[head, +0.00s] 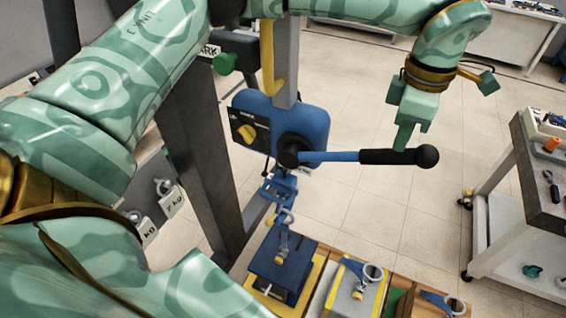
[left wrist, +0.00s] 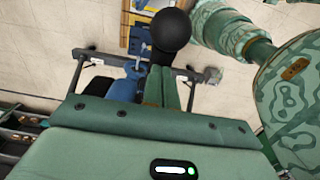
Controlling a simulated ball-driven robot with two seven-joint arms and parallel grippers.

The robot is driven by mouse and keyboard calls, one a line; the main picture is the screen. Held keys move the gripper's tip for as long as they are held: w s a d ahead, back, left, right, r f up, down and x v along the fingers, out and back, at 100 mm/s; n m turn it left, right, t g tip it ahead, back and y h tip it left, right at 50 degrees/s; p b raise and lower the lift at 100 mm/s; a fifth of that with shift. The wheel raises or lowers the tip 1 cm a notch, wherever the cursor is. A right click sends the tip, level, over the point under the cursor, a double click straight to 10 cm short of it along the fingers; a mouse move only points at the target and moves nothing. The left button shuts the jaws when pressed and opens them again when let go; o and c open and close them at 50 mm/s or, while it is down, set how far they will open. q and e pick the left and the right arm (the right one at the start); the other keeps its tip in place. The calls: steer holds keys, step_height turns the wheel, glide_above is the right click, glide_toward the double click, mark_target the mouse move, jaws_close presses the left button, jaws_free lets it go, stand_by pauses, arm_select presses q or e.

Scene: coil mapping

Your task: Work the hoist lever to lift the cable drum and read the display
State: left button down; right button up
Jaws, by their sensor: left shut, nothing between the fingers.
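The ball (left wrist: 171,30) also shows in the left wrist view. My left gripper (head: 401,146) is shut and empty, pointing down at the black grip; I cannot tell whether it touches. Below the hoist, a blue hook (head: 278,188) hangs above a dark blue block (head: 270,268) with a fitting on top. No clear cable drum or readable display shows. My right gripper is out of view.
A grey block with a ring (head: 352,298) and another ring fitting (head: 443,304) stand right of the blue block. Labelled kg weights (head: 172,200) hang at the left. A wheeled cart (head: 505,225) with tools stands at the right. Tiled floor is clear between.

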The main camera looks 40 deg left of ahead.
mark_target(397, 162)
arm_select(q)
steer(key=f+b, duration=0.1)
steer(key=f, duration=0.1)
steer(key=f+b, duration=0.1)
steer(key=f, duration=0.1)
steer(key=d+f+b, duration=0.1)
steer(key=f, duration=0.1)
steer(key=shift+w, duration=0.1)
steer(key=shift+a, duration=0.1)
steer(key=f+b, duration=0.1)
steer(key=f, duration=0.1)
steer(key=d+f+b, duration=0.1)
steer(key=f, duration=0.1)
steer(key=shift+w+f+b, duration=0.1)
steer(key=shift+f+b, duration=0.2)
steer(key=shift+b, duration=0.05)
steer(key=shift+f, duration=0.15)
